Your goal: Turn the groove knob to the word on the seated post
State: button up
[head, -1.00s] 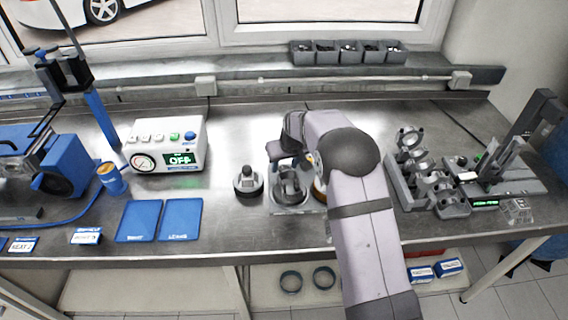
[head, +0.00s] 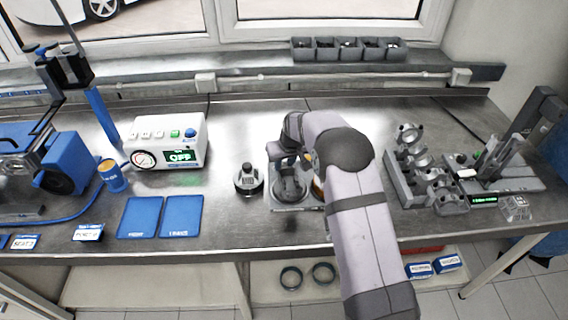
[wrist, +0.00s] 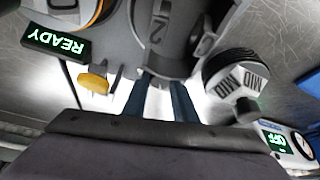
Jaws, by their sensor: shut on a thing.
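A round knob with a dark ribbed rim and a pale band printed MID (wrist: 235,85) is at the right of the wrist view. It looks like the groove knob, and it seems to be the round piece (head: 248,181) left of the fixture in the head view. A grey cylindrical part (wrist: 165,30) with a partly cut-off marking stands in the fixture (head: 290,187); I cannot tell whether it is the seated post. My gripper (wrist: 160,100) has its blue fingers close together beside this part, around a pale piece that is hard to make out. It is apart from the MID knob.
A small display reading READY (wrist: 58,46) and a yellow knob (wrist: 93,82) are near my fingers. A white box showing OFF (head: 170,142) and two blue mats (head: 160,217) are at left. A grey rack (head: 425,175) stands right of my arm.

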jog(key=n+b, duration=0.1)
jog(key=n+y+b, duration=0.1)
jog(key=n+b, duration=0.1)
jog(key=shift+w+d+f, duration=0.1)
jog(key=shift+d+f, duration=0.05)
jog(key=shift+f, duration=0.05)
jog(key=shift+r+n+g+y+b, duration=0.25)
jog(key=shift+n+g+y+b, duration=0.05)
jog(key=shift+n+b, duration=0.45)
jog(key=o, duration=1)
jog(key=shift+b+v, duration=1.2)
jog(key=shift+v, duration=2.5)
jog(key=shift+o, duration=0.2)
